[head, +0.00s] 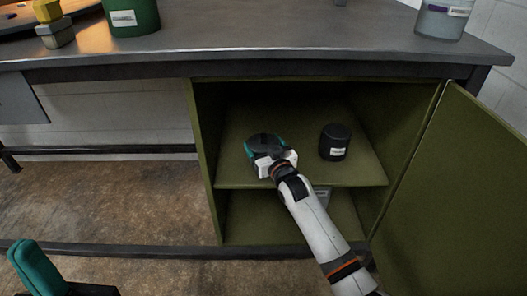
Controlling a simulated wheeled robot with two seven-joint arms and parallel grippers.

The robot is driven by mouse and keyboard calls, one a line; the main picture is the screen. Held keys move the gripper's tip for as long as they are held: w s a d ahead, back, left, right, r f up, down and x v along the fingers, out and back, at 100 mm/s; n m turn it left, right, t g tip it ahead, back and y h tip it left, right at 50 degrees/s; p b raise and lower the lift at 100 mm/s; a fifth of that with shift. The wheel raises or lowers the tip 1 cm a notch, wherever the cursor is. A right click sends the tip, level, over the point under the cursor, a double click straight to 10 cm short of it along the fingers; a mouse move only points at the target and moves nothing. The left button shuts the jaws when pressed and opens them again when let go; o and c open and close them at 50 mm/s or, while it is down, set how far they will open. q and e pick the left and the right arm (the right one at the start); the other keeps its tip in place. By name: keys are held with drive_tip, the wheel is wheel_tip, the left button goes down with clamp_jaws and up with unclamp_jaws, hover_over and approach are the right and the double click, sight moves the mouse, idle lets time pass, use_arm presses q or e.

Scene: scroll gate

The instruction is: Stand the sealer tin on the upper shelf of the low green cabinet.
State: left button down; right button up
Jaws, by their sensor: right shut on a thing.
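The low green cabinet (203,140) stands under the bench with its door open to the right. My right gripper (263,143) reaches over its upper shelf (300,178), left of the middle. Its teal fingers are shut on a dark, round-topped tin (264,139), which I take to be the sealer tin. The gripper hides its lower part, so I cannot tell whether it touches the shelf. My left gripper (38,268) is at the lower left, away from the cabinet; I cannot tell whether it is open.
A black labelled tin (335,142) stands on the upper shelf, right of my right gripper. The open door (465,200) bounds the right side. A grey box-like thing (322,195) shows below the shelf. On the bench (260,45) stand a green tub (131,17) and a grey tin (443,18).

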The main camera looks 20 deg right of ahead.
drive_tip(key=shift+f, duration=0.25)
drive_tip(key=shift+r, duration=0.1)
drive_tip(key=o, duration=1.1)
drive_tip(key=shift+f, duration=0.2)
drive_tip(key=shift+r, duration=0.1)
